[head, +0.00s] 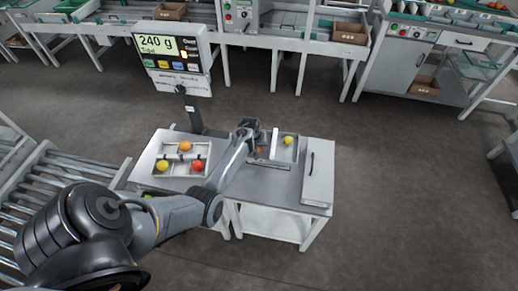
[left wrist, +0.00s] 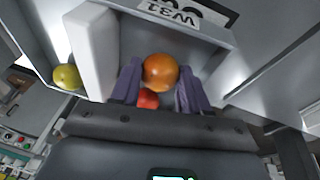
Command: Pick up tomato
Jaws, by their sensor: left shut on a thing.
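My left gripper (head: 257,148) is low over the left part of a pale divided bin on the grey table. In the left wrist view its two purple-grey fingers (left wrist: 160,78) are shut on an orange tomato (left wrist: 160,70), one on each side. The orange tomato shows partly in the head view (head: 260,150). A smaller-looking red tomato (left wrist: 148,98) shows just below it, between the fingers; whether they touch it I cannot tell. A yellow-green tomato (head: 288,140) lies across the white divider (left wrist: 92,50), apart from the gripper. My right gripper is not in view.
A scale display (head: 172,45) reading 240 g stands behind a white tray (head: 172,173) holding orange, yellow and red tomatoes. A flat grey panel with a handle (head: 318,172) borders the table's right side. Rollers (head: 50,180) lie left. Open floor is on the right.

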